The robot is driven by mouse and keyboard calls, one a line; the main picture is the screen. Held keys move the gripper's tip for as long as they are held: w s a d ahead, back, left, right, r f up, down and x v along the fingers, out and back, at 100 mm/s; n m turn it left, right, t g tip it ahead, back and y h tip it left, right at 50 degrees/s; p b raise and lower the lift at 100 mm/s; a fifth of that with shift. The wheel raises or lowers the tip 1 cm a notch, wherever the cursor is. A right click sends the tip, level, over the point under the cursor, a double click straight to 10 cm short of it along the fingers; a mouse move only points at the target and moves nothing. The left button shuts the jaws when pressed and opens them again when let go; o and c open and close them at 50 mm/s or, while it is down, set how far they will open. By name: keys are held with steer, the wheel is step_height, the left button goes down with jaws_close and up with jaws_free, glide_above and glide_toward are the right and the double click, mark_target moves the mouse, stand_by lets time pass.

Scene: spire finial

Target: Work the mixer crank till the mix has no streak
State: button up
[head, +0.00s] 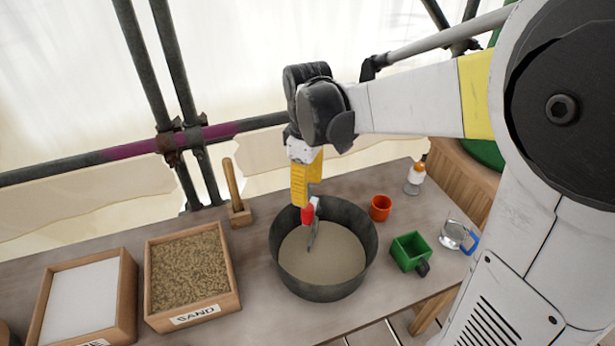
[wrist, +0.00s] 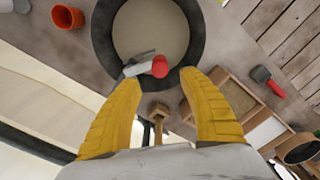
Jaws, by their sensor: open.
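A dark round mixing tub (head: 286,270) stands on the table and holds a smooth, pale beige mix (head: 330,262). I can make out no clear streak in it, though part of the surface is hidden. The grey mixer crank (head: 314,236) rises from the mix and has a red knob (head: 307,214). My gripper (head: 306,198) hangs above the knob, pointing down. In the wrist view its yellow fingers (wrist: 158,80) are spread apart and empty. The red knob (wrist: 160,67) lies just beyond the fingertips, roughly centred between them; I cannot tell the exact gap.
Left of the tub are a sand box (head: 190,270), a box of white powder (head: 82,305) and a wooden-handled tool (head: 236,195). To the right are an orange cup (head: 380,208), a green scoop (head: 410,252), a clear jug (head: 455,235) and a bottle (head: 415,178). Scaffold poles stand behind.

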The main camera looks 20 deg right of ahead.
steer(key=shift+r, duration=2)
steer(key=s+m+t+b, duration=0.1)
steer(key=s+m+t, duration=0.6)
steer(key=s, duration=0.5)
steer(key=shift+s+f+m, duration=0.15)
steer(key=shift+s+m, duration=0.2)
steer(key=shift+m, duration=0.75)
